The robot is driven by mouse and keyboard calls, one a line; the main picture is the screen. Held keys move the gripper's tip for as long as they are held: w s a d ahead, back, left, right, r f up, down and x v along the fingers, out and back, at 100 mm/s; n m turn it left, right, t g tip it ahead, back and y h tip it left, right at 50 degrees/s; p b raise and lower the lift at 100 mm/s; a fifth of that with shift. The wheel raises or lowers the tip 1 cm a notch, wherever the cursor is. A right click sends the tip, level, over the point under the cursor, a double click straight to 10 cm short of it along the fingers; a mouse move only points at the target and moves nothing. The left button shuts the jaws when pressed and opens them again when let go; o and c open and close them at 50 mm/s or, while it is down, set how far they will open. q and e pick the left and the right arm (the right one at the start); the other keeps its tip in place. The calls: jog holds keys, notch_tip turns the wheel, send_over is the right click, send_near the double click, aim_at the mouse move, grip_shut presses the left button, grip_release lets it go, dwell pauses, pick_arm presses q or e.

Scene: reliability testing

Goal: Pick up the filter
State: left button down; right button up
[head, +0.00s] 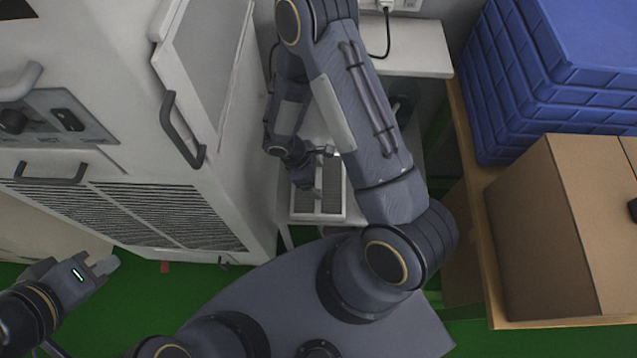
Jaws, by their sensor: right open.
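What looks like the filter (331,200), a white-framed piece with dark grey panels, lies on a small white stand between the machine and my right arm. My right gripper (322,172) is open and over the far part of this piece, partly covering it. I cannot tell whether its fingers touch the piece. My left gripper (104,267) is at the lower left, over the green floor and far from the piece. Its finger gap is not clear.
A large white machine (100,120) with handles and vents stands on the left. A white shelf (420,52) with a plug and cable is at the back. Blue crates (570,70) and a cardboard box (545,230) stand on a wooden-edged surface on the right.

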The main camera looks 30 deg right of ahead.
jog(key=c, duration=1.5)
jog(key=shift+o, duration=0.2)
